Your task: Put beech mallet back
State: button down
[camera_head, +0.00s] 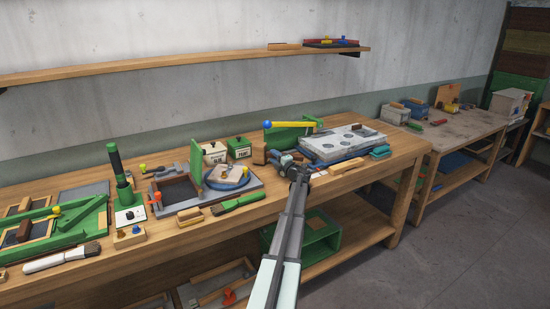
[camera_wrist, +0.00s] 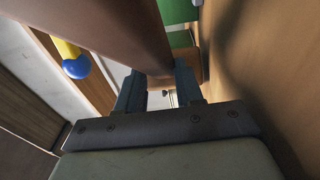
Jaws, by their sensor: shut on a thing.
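My gripper (camera_head: 288,164) is low over the workbench, left of the grey slab. In the wrist view, my gripper (camera_wrist: 158,90) has its two fingers closed on a smooth brown wooden piece, which I take to be the beech mallet (camera_wrist: 115,32). This piece runs from between the fingers toward the upper left and hides much of what lies behind. In the head view, a brown wooden block (camera_head: 259,153) just left of the fingers looks like the mallet's head. The handle is mostly hidden there. I cannot tell whether the mallet touches the bench.
The grey slab with round holes (camera_head: 352,141) stands right of my gripper. Behind is a yellow rod (camera_head: 292,124) with a blue ball end. A blue round plate (camera_head: 244,184) and a green brush (camera_head: 238,202) lie left. Some bare bench wood (camera_head: 375,172) shows at the right front.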

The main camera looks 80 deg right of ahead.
jog(key=shift+f, duration=0.2)
jog(key=c, duration=0.7)
grip_release()
jog(key=shift+f, duration=0.1)
jog(key=v, duration=0.3)
jog(key=r+v, duration=0.1)
jog(key=v, duration=0.6)
jog(key=shift+r, duration=0.15)
jog(key=shift+v, duration=1.05)
